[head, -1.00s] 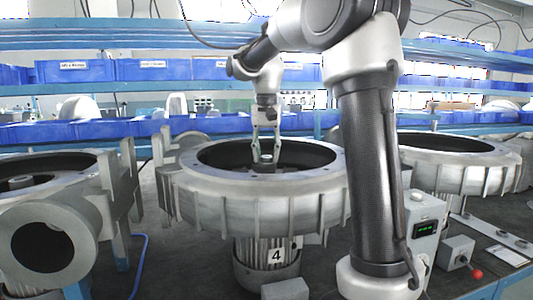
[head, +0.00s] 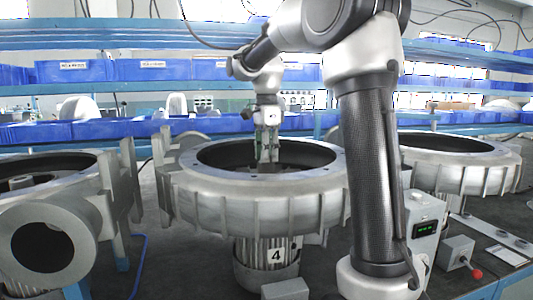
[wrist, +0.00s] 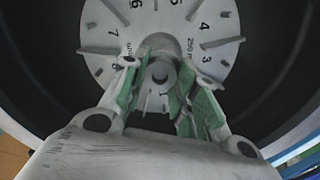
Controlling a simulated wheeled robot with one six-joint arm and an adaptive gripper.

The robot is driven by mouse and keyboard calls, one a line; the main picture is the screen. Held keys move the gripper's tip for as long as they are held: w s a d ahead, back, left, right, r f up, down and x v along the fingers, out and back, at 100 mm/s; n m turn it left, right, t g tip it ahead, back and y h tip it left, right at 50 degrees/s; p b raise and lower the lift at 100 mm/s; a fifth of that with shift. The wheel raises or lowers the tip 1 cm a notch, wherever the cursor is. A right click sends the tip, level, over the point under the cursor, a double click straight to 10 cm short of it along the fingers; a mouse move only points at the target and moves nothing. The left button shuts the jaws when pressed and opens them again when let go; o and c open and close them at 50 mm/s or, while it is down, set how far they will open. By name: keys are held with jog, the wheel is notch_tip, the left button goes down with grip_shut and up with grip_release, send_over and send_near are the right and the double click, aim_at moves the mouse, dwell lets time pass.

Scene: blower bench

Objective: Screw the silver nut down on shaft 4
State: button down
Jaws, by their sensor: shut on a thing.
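The middle blower housing (head: 260,208) bears a label "4" (head: 276,255) on its motor below. My gripper (head: 268,158) points straight down into its open top, fingers at the central shaft. In the wrist view my gripper (wrist: 158,78) has its two green-padded fingers on either side of the hub, shut on the silver nut (wrist: 160,71) around the end of shaft 4. A pale round dial (wrist: 110,45) with numbers and radial marks lies around the shaft. In the head view the fingers hide the nut; its thread and height cannot be made out.
Another blower housing (head: 65,205) with a round side opening stands at left, and a third (head: 455,160) at right. A grey box with a green display (head: 425,229) and a small box with a red knob (head: 460,252) sit at right. Blue bins (head: 75,72) line the shelves behind.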

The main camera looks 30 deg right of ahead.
jog(key=m, duration=0.7)
jog(key=shift+m, duration=0.4)
jog(key=m, duration=0.5)
jog(key=shift+m, duration=0.3)
jog(key=c, duration=1.4)
grip_release()
